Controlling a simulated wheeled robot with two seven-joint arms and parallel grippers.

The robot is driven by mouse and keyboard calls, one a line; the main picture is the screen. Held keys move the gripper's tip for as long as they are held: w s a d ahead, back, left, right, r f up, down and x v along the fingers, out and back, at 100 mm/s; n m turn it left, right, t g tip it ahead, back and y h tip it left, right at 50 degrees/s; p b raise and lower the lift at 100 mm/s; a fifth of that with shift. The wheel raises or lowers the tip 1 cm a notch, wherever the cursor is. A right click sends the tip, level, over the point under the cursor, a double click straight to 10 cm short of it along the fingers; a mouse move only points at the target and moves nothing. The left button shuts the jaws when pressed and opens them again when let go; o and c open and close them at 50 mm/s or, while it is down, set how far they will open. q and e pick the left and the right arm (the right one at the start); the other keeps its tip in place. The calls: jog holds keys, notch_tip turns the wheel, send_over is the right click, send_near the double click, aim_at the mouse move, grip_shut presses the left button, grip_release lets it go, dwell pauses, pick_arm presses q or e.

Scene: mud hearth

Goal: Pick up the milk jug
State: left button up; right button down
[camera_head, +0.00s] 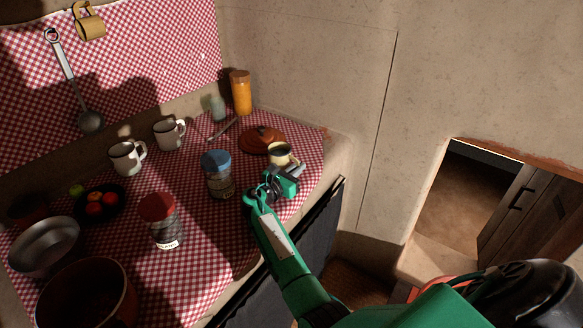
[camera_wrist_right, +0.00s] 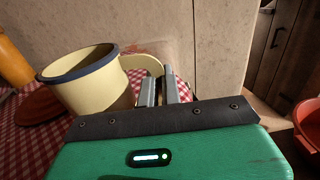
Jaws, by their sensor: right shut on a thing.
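The milk jug (camera_head: 280,154) is a cream enamel jug with a dark blue rim, near the right end of the checked cloth. It also shows in the right wrist view (camera_wrist_right: 92,85), with its handle towards my gripper. My right gripper (camera_head: 297,171) is shut on the jug's handle; its two grey fingers (camera_wrist_right: 160,90) are at the handle in the wrist view. The jug's base is hidden in both views, so I cannot tell if it touches the cloth. My left gripper is not in view.
A terracotta lid (camera_head: 262,138) lies close behind the jug. A blue-lidded jar (camera_head: 218,176) stands to its left, an orange jar (camera_head: 241,93) farther back. White mugs, a red-lidded jar (camera_head: 162,222) and a fruit plate (camera_head: 98,207) stand farther left. A wall (camera_head: 300,55) rises behind.

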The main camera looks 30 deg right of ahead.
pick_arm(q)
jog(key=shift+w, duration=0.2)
pick_arm(e)
jog(key=shift+r, duration=0.15)
jog(key=shift+r, duration=0.8)
notch_tip(320, 180, up, 3)
jog(key=shift+f, duration=0.2)
notch_tip(320, 180, up, 6)
jog(key=shift+r, duration=0.15)
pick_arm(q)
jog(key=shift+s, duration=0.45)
pick_arm(e)
notch_tip(320, 180, up, 9)
jog(key=shift+r, duration=0.15)
